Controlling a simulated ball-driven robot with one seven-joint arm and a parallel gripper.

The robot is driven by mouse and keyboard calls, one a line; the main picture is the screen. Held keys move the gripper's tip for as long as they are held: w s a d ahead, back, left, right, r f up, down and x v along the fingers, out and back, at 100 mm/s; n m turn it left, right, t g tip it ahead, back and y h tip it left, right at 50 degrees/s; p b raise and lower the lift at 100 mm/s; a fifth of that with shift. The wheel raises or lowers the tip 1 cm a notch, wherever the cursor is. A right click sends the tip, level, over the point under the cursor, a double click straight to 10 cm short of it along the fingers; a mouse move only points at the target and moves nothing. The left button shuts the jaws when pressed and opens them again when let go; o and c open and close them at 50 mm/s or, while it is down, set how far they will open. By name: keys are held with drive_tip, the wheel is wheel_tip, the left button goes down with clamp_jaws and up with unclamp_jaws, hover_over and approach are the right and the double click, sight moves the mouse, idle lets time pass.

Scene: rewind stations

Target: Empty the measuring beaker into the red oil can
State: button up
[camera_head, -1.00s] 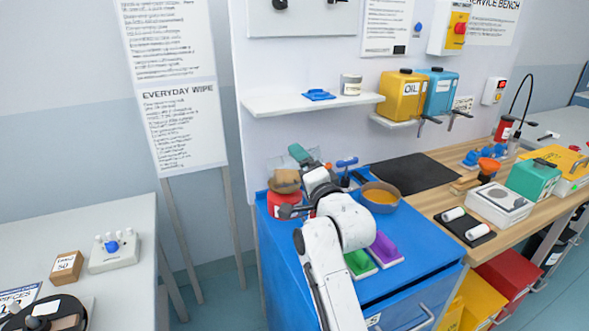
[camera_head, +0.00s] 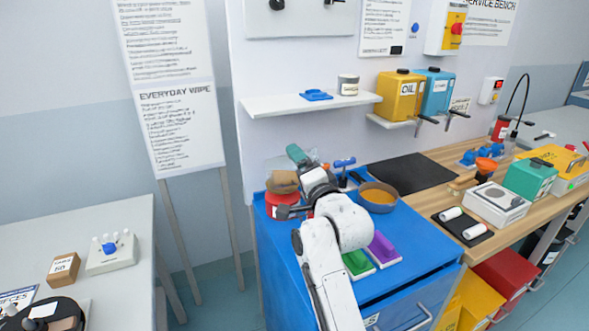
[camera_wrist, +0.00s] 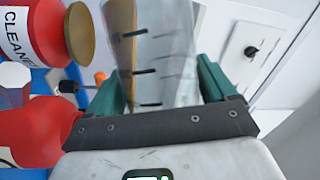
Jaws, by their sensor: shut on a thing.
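My gripper (camera_wrist: 165,95) is shut on the clear measuring beaker (camera_wrist: 175,50), with a green finger on each side of it. The beaker has black graduation marks and looks tipped well over. An ochre strip shows along its lower side, on the left in the wrist view. In the head view my gripper (camera_head: 305,158) is above the back left of the blue cabinet. A red can marked CLEANER (camera_wrist: 32,35) with a brass-coloured top is beside the beaker in the wrist view. Another red container (camera_wrist: 35,130) is below it; I cannot tell whether it is the oil can.
A brown bowl (camera_head: 378,197) with orange contents stands on the blue cabinet (camera_head: 410,245). Green (camera_head: 357,262) and purple (camera_head: 383,246) blocks lie at its front. A wall shelf (camera_head: 310,103) and a yellow OIL tank (camera_head: 399,96) are above. A black mat (camera_head: 412,172) lies clear on the bench.

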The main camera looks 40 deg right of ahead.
drive_tip(key=shift+s+d+f+m+t+b, duration=0.15)
drive_tip(key=shift+f+m+t+b, duration=0.2)
drive_tip(key=shift+m+b, duration=0.55)
idle(0.4)
drive_tip(key=shift+f+b, duration=0.1)
drive_tip(key=shift+b, duration=0.25)
idle(1.3)
